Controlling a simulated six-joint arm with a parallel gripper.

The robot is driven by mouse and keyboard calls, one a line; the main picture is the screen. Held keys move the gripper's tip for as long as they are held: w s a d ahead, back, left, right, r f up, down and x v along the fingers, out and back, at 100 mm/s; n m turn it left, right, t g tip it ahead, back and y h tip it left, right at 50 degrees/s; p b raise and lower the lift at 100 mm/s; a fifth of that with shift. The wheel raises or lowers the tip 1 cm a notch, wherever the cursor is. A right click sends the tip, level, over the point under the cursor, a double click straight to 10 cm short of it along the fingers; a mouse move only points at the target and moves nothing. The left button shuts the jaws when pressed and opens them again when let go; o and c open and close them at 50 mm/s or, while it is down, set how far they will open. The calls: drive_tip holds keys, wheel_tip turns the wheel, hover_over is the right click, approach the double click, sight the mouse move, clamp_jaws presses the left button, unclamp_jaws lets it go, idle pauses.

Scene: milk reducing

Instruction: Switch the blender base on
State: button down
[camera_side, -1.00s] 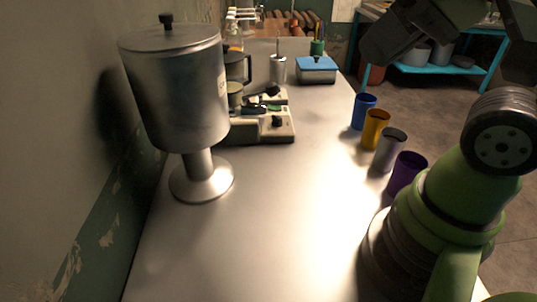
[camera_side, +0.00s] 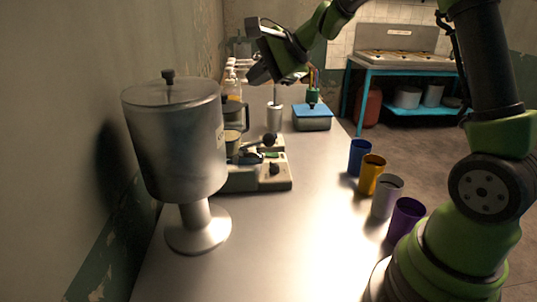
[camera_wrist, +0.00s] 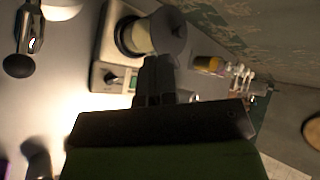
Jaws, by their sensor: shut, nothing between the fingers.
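The blender base (camera_side: 270,180) is a pale, boxy unit with a dark knob on its front, on the table right of the big metal pot. In the wrist view a pale base (camera_wrist: 103,49) shows a front panel with a small dark knob (camera_wrist: 108,77), and a round jug stands on it. My gripper (camera_side: 258,74) is raised above the table, beyond and above the base in the side view. In the wrist view my gripper's fingers (camera_wrist: 157,64) are together and empty, overlapping the base's edge. I cannot tell the knob's setting.
A large metal pot (camera_side: 175,140) on a pedestal stands at left. Blue (camera_side: 358,156), orange (camera_side: 371,174), grey (camera_side: 386,197) and purple (camera_side: 405,219) cups line the right edge. A blue-lidded box (camera_side: 311,117) and metal cup (camera_side: 274,119) stand behind. The table's middle is clear.

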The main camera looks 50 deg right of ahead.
drive_tip(key=w+d+f+m+h, duration=0.1)
drive_tip(key=w+d+f+m, duration=0.3)
drive_tip(key=d+f, duration=0.15)
drive_tip(key=m+h, duration=0.2)
drive_tip(key=m, duration=0.3)
hover_over(269, 154)
drive_tip(key=s+d, duration=0.1)
wheel_tip(269, 154, down, 8)
drive_tip(key=shift+s+r+t, duration=0.2)
drive_tip(key=shift+t, duration=0.2)
drive_tip(key=shift+f, duration=0.1)
drive_tip(key=shift+w+a+f, duration=0.15)
drive_tip(key=shift+f, duration=1.25)
drive_tip(key=shift+w+a+f, duration=0.15)
drive_tip(key=shift+w+f, duration=0.05)
drive_tip(key=shift+f, duration=1.25)
drive_tip(key=shift+w+a+f, duration=0.15)
drive_tip(key=shift+f, duration=1.25)
drive_tip(key=shift+f, duration=0.4)
drive_tip(key=shift+w+f, duration=0.1)
drive_tip(key=shift+f, duration=0.2)
drive_tip(key=shift+r, duration=0.1)
drive_tip(key=shift+r, duration=0.65)
